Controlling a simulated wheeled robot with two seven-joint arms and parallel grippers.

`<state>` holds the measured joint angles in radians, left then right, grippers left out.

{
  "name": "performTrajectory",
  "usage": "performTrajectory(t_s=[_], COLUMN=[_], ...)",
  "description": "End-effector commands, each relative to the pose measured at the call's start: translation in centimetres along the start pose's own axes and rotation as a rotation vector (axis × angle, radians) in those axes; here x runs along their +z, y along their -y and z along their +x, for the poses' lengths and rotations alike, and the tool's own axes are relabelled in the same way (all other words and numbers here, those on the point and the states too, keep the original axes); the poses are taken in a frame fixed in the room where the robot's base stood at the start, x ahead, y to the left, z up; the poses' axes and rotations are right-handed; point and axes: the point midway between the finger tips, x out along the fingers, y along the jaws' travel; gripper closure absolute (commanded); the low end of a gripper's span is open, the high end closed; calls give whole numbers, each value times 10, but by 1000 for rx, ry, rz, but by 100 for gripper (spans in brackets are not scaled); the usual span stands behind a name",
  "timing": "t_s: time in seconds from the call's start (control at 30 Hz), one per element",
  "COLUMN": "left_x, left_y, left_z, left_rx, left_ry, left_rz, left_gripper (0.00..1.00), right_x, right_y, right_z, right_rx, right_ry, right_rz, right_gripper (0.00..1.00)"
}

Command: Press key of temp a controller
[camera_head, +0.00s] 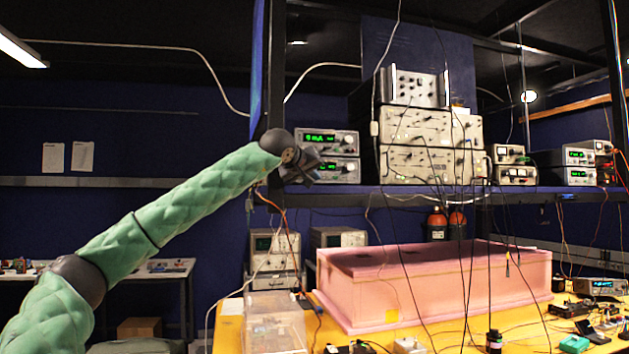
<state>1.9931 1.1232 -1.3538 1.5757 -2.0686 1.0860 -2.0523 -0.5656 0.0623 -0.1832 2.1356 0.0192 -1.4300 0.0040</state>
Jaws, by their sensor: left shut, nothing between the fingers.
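Two stacked grey controllers with green displays stand at the left end of the shelf: an upper one (333,142) and a lower one (340,171). I cannot tell from the picture which of them is temp a, and their keys are too small to make out. My left arm, in green padding, reaches up from the lower left. My left gripper (308,166) is shut and empty, right in front of the left part of the controllers, hiding part of the lower one. I cannot tell whether it touches a front panel. My right gripper is not in view.
The shelf (420,189) also bears a tall instrument stack (430,128) and more units (578,157) at the right. Cables hang down in front of it. Below, a pink foam enclosure (450,285) and a clear box (273,325) stand on the yellow table.

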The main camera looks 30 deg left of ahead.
Motion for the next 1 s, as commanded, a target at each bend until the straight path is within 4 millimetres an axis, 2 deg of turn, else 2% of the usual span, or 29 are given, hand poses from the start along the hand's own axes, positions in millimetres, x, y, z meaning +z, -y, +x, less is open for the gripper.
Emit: performTrajectory(t_s=[0.43, 1.0], left_x=[20, 20], left_y=[-19, -20], left_z=[-23, -24], left_rx=[3, 3], left_ry=[2, 2], left_rz=[2, 2], left_gripper=[100, 100], right_x=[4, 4], right_y=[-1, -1], right_z=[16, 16], right_rx=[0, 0], right_ry=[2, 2], right_rz=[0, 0], right_gripper=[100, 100])
